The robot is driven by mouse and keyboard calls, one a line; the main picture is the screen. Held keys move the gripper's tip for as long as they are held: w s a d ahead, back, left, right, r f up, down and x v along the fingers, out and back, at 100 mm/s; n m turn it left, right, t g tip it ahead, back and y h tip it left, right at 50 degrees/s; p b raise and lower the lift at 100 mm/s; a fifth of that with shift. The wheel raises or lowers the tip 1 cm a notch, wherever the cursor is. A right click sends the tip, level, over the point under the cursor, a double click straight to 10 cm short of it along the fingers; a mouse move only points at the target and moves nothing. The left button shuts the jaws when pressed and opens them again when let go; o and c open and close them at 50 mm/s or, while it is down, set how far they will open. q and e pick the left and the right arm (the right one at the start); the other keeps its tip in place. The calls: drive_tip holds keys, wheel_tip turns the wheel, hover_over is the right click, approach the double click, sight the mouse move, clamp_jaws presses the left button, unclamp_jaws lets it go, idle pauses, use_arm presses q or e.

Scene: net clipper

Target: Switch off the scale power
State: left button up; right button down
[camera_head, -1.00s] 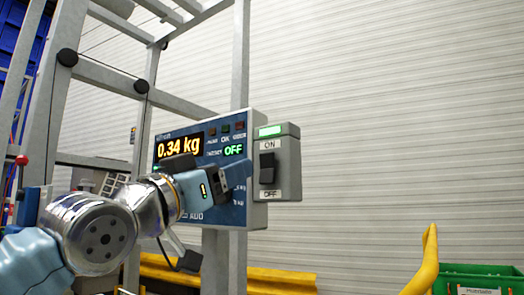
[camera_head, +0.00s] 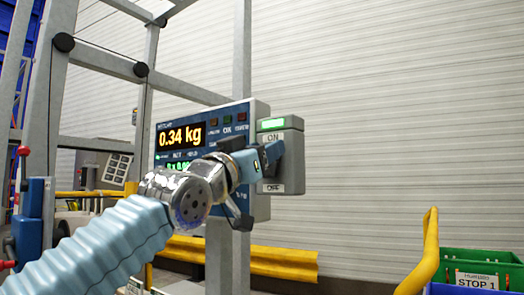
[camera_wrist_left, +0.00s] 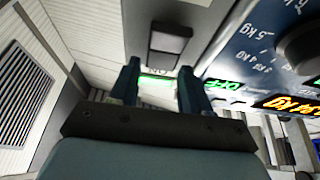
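The grey switch box (camera_head: 294,165) is on the right side of the blue scale panel (camera_head: 246,111). Its top lamp (camera_head: 272,124) glows green, with an ON label above and an OFF label below. The scale display (camera_head: 181,135) reads 0.34 kg. My left gripper (camera_head: 272,157) is in front of the box and hides the rocker. In the left wrist view, which is upside down, the left gripper (camera_wrist_left: 158,68) is open and empty. The rocker switch (camera_wrist_left: 168,42) shows just beyond its fingertips; contact cannot be told. My right gripper is out of view.
A grey metal frame (camera_head: 242,60) stands behind the panel. A yellow rail (camera_head: 285,263) runs low behind it. A yellow post (camera_head: 428,250) and a green crate (camera_head: 484,255) are at lower right. The space right of the box is clear.

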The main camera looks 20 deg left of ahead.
use_arm(q)
drive_tip(key=c, duration=0.7)
idle(0.7)
drive_tip(key=o, duration=1.1)
drive_tip(key=shift+c, duration=0.2)
drive_tip(key=b+v, duration=0.5)
drive_tip(key=v, duration=0.8)
drive_tip(key=shift+s+f, duration=0.25)
drive_tip(key=shift+s, duration=0.05)
